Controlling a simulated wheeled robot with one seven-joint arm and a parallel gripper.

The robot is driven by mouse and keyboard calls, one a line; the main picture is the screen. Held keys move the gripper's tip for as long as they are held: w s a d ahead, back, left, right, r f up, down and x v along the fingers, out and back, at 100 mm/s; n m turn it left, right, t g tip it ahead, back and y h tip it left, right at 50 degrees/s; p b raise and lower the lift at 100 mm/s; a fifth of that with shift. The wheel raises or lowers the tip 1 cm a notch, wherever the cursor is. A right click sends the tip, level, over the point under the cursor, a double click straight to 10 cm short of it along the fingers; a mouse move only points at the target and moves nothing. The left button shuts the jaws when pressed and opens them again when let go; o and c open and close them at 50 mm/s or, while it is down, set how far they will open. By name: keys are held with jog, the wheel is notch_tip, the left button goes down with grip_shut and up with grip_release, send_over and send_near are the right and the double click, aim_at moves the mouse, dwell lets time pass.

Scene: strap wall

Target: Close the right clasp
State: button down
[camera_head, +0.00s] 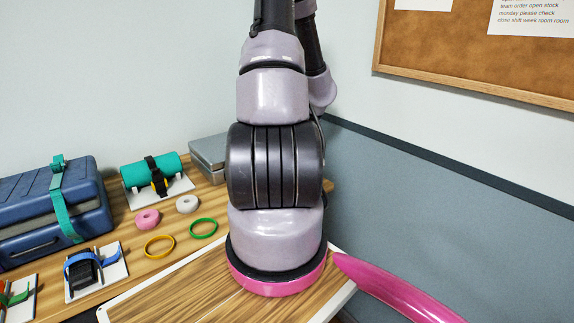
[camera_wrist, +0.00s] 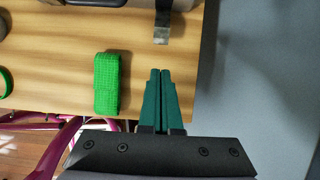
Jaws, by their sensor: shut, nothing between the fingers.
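In the wrist view, a narrow dark strap with a metallic end piece (camera_wrist: 162,28) hangs from a grey object at the top edge; it may be the right clasp, but I cannot tell whether it is open or closed. My gripper (camera_wrist: 160,72) has its two teal fingers together, with nothing between them. The fingertips point toward the metallic piece, with a gap of bare wood showing between them in the picture. In the head view my arm hides the gripper. A grey metal case (camera_head: 208,152) stands partly behind my arm there, and no clasp on it shows clearly.
A green folded strap (camera_wrist: 107,82) lies left of my fingers. The wooden tabletop ends just right of them, near the blue-grey wall (camera_wrist: 265,90). In the head view, a blue case (camera_head: 30,205), a teal roll (camera_head: 140,170) and several coloured rings stand left of my arm.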

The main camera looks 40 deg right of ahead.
jog(key=x, duration=1)
